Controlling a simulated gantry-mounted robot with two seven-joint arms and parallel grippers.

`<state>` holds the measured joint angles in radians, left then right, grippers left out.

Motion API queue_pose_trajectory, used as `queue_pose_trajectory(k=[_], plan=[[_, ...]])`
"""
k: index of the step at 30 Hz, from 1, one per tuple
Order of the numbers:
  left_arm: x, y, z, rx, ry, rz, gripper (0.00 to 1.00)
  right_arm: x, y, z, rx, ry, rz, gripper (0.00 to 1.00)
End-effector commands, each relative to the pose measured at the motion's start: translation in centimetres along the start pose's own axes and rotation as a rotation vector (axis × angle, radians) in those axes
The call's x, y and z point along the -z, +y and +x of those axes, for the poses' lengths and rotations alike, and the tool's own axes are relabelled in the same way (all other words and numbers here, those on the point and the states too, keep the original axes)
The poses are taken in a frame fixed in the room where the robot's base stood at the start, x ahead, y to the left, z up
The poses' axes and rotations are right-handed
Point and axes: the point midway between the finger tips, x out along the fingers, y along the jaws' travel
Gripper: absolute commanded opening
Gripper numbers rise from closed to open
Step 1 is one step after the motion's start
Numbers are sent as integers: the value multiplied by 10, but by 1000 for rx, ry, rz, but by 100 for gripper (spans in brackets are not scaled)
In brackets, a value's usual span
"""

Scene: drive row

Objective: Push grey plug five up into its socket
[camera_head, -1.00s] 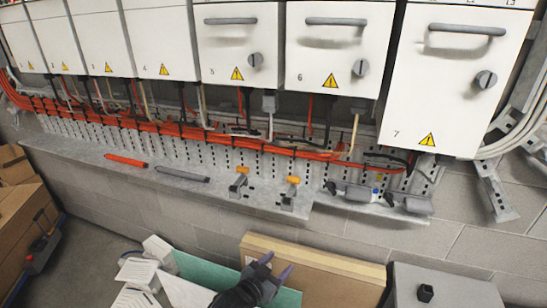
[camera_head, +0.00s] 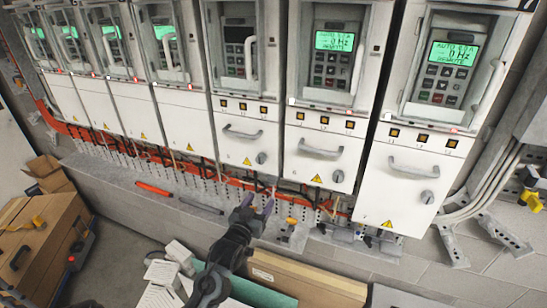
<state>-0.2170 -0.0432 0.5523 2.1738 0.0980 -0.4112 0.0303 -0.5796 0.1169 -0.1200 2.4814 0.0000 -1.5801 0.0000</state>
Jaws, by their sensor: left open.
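Drive cabinet five (camera_head: 245,135) is in the middle of the row, with a white lower door, a grey handle and a round knob. Its screen is dark, while the other screens glow green. Cables hang below its lower edge, and grey plug five is too small to make out clearly among them. My left gripper (camera_head: 259,203), dark with purple fingertips, is open. It is in front of the cable strip below cabinet five, with no plug visible between its fingers. My right gripper is not in view.
A metal ledge (camera_head: 120,178) runs below the cabinets, with a red rod (camera_head: 153,189) and a grey rod (camera_head: 201,206) on it. Orange-tipped clamps (camera_head: 291,223) stand right of my gripper. Cardboard boxes (camera_head: 300,278) are below. Orange cables run along the wall.

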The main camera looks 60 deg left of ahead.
Motion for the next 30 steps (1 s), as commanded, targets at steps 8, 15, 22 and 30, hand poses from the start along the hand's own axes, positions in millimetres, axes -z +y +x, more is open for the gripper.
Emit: queue_pose_trajectory(k=[8,15,22,30], plan=[[28,2,8,-1,11,-9,62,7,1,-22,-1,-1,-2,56],[29,2,39,0,13,-9,62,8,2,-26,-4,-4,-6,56],[29,2,76,0,11,-9,62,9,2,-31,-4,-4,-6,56],[28,2,104,-1,11,-9,62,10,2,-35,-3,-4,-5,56]])
